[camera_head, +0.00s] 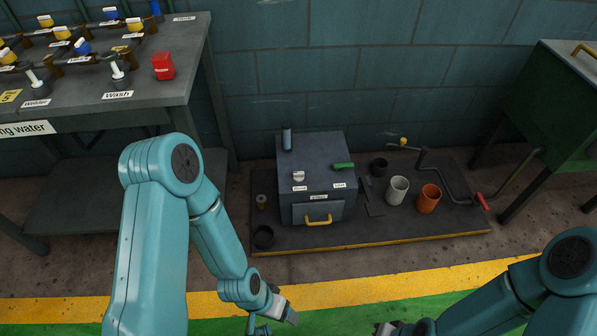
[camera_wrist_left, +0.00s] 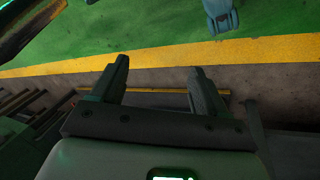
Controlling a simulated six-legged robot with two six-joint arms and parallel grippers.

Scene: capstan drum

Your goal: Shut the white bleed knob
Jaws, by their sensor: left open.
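A small white knob (camera_head: 299,175) sits on the top of a dark grey box (camera_head: 330,150), at its front left, with a small white label in front of it. The label is too small to read surely, so I cannot be certain that it is the bleed knob. My left gripper (camera_head: 281,312) hangs in front of the box's platform, well short of the knob. In the left wrist view its two fingers (camera_wrist_left: 158,82) are apart with nothing between them. My right gripper (camera_head: 388,328) shows only partly at the bottom edge; its jaws are not clear.
The box also has a green lever (camera_head: 343,166), a dark upright cylinder (camera_head: 287,138) and a yellow drawer handle (camera_head: 318,220). A white cup (camera_head: 397,190), an orange cup (camera_head: 428,198) and a crank (camera_head: 445,180) stand to its right. A bench (camera_head: 150,90) with taps is at left.

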